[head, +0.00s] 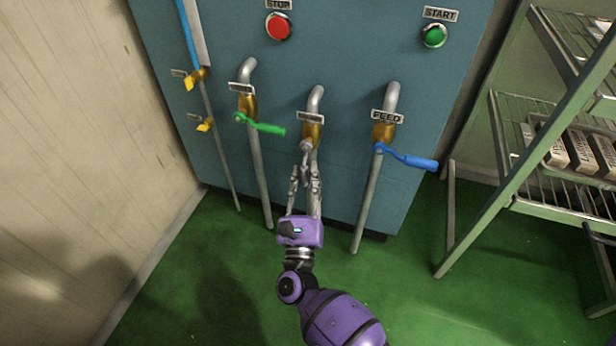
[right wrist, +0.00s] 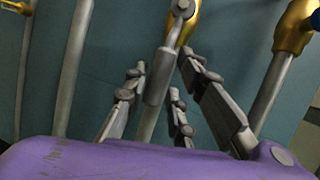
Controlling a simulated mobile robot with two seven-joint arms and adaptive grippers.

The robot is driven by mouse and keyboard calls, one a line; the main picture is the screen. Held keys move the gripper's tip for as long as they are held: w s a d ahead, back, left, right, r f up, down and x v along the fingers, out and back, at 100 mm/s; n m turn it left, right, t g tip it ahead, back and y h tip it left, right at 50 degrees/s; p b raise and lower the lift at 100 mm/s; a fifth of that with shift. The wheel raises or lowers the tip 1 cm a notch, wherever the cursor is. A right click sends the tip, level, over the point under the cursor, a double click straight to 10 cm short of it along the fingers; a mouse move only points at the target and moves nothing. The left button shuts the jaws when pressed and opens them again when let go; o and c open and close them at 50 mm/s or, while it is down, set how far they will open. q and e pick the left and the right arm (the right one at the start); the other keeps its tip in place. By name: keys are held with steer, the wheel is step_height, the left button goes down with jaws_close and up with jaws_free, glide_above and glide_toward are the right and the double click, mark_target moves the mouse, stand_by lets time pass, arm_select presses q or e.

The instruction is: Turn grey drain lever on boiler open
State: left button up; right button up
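The grey drain lever (head: 306,149) is on the brass valve (head: 313,132) of the middle pipe on the blue boiler (head: 345,60). In the right wrist view the grey lever (right wrist: 160,75) hangs down from its pivot, along the pipe. My right gripper (head: 304,168) is just below the valve, pointing up at it. In the right wrist view its fingers (right wrist: 163,72) are spread, with the lever's lower end between them. Gaps show beside the lever; I cannot tell whether any finger touches it. My left gripper is not in view.
A green lever (head: 262,126) is on the pipe to the left, and a blue lever (head: 408,158) on the FEED pipe to the right. Red STOP (head: 279,26) and green START (head: 434,35) buttons are above. A wire rack (head: 510,150) stands at the right.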

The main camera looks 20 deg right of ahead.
steer(key=shift+o, duration=0.7)
steer(key=shift+s+d, duration=0.1)
steer(key=shift+d, duration=0.25)
